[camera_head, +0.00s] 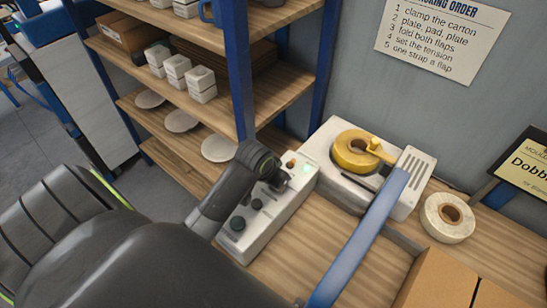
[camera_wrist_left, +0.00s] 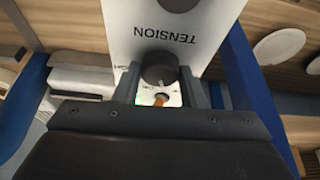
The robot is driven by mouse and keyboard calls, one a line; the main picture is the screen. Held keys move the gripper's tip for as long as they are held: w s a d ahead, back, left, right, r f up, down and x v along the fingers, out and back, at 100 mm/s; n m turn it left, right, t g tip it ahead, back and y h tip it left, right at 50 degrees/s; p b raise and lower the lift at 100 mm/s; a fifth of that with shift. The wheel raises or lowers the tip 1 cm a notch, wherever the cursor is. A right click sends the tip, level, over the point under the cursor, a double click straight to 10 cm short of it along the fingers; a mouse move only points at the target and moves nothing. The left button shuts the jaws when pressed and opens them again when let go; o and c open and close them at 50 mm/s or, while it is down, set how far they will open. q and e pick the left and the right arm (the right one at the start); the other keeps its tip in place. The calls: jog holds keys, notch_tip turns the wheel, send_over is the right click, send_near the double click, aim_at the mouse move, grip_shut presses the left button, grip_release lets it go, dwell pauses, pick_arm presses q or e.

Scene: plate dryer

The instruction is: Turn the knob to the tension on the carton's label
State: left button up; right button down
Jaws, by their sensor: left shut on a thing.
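The dark round knob (camera_wrist_left: 158,70) sits on a pale panel beside the word TENSION, which reads upside down in the left wrist view. A light pointer mark shows on its rim toward my gripper. My left gripper (camera_wrist_left: 158,88) has a finger on each side of the knob and is shut on it. In the head view my left gripper (camera_head: 281,181) reaches over the grey control box (camera_head: 270,222) and hides the gripped knob. A brown carton (camera_head: 440,280) shows partly at the bottom right; no label on it is readable. My right gripper is not in view.
A white tape roll (camera_head: 447,216) lies farther right. A wooden shelf (camera_head: 205,60) with blue posts stands behind.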

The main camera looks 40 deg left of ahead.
pick_arm(q)
jog(key=n+y, duration=0.1)
jog(key=n, duration=0.2)
jog(key=shift+w+d+r+p, duration=0.1)
jog(key=shift+d+p, duration=0.05)
jog(key=shift+p, duration=0.15)
jog(key=n+y, duration=0.1)
jog(key=n, duration=0.4)
jog(key=shift+d+g+y, duration=0.1)
jog(key=shift+g+y, duration=0.3)
jog(key=o, duration=1)
